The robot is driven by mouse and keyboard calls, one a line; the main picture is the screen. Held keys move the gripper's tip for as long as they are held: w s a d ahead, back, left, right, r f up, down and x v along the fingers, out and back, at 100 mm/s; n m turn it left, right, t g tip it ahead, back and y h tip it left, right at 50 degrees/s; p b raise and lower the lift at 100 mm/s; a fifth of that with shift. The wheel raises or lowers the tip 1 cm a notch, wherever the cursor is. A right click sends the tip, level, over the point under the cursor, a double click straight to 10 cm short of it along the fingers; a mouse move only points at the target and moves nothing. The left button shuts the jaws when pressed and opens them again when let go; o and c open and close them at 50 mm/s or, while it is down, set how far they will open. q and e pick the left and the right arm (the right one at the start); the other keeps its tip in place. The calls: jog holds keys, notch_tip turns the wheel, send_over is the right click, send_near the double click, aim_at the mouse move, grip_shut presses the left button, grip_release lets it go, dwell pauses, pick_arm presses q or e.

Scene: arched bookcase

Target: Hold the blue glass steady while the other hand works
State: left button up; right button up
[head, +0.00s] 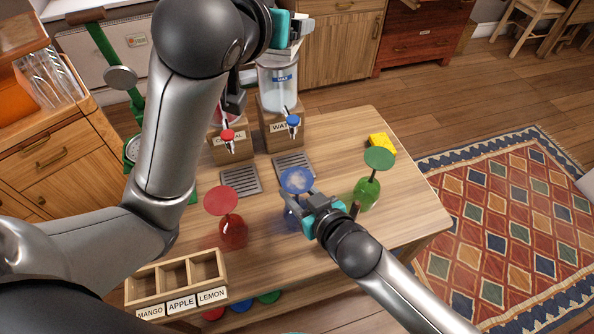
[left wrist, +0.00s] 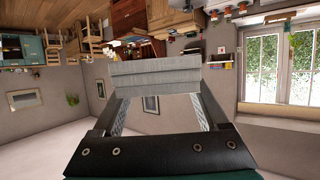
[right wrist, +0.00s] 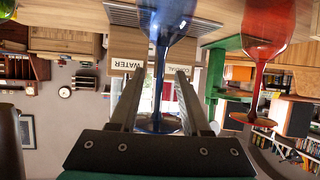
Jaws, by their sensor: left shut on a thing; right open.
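The blue glass (head: 297,181) stands upside down on the table, foot up. Its bowl is partly hidden by my right gripper (head: 306,207). In the right wrist view the picture is inverted, and the blue glass (right wrist: 168,18) has its stem between my open right fingers (right wrist: 157,85), with gaps beside it. My left gripper (head: 298,30) is high, by the top of the water dispenser (head: 280,90). In the left wrist view its fingers are shut on a pale grey ridged piece (left wrist: 155,73); I cannot tell what this is.
An upside-down red glass (head: 232,232) stands left of the blue one, an upside-down green glass (head: 367,193) to its right. Drip trays (head: 293,167) lie behind. A yellow sponge-like block (head: 382,143) sits at the table's right. A labelled wooden box (head: 176,277) is in front.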

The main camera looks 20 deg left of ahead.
jog(key=shift+w+a, duration=0.1)
jog(key=shift+a, duration=0.05)
grip_shut()
dwell(0.4)
dwell(2.0)
